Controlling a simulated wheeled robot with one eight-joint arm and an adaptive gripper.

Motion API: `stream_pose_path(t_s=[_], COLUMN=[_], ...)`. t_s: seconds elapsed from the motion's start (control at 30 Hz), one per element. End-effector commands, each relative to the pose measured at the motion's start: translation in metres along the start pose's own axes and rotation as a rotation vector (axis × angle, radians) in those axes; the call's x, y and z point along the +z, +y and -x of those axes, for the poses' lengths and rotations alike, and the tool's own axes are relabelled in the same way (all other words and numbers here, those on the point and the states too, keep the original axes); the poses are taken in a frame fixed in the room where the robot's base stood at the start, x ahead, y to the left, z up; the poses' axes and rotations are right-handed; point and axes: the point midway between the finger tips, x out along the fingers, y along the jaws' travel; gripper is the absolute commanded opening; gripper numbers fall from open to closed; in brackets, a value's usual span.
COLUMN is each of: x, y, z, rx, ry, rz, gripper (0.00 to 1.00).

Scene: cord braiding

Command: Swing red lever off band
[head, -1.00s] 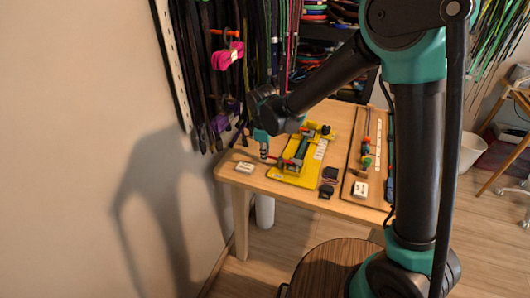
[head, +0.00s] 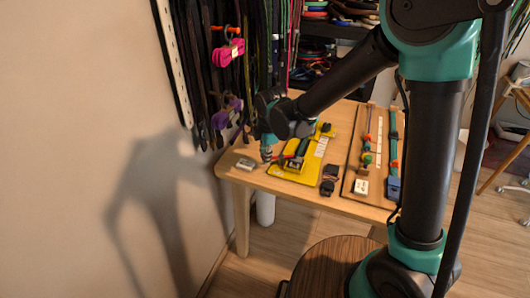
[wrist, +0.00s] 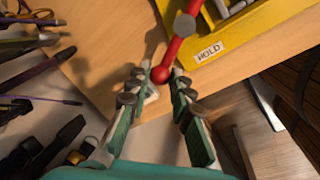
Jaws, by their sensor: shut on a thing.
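The red lever (wrist: 173,48) shows in the wrist view as a red rod with a round red knob. It runs from a grey pivot at the edge of the yellow board (wrist: 240,40) down to my gripper (wrist: 161,76). My gripper's fingers are closed around the knob end. In the head view, my gripper (head: 267,158) is at the left edge of the yellow board (head: 285,176), and a little of the red lever (head: 284,157) shows beside it. The band cannot be made out clearly, so I cannot tell whether the lever touches it.
A "HOLD" label (wrist: 210,51) is on the yellow board. A small pale block (head: 246,164) lies left on the wooden table (head: 232,172). Dark clips (head: 328,180) and a brown board (head: 376,191) lie to the right. Cords (head: 228,50) hang behind.

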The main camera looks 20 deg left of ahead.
Motion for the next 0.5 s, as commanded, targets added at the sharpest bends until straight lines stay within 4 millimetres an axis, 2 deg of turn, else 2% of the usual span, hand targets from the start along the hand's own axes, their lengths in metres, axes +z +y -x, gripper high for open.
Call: stream_pose_path(t_s=[0.5], x=[0.003], y=[-0.027], z=[0.006], rx=[0.0], ry=[0.09], rz=[0.453], gripper=[0.0])
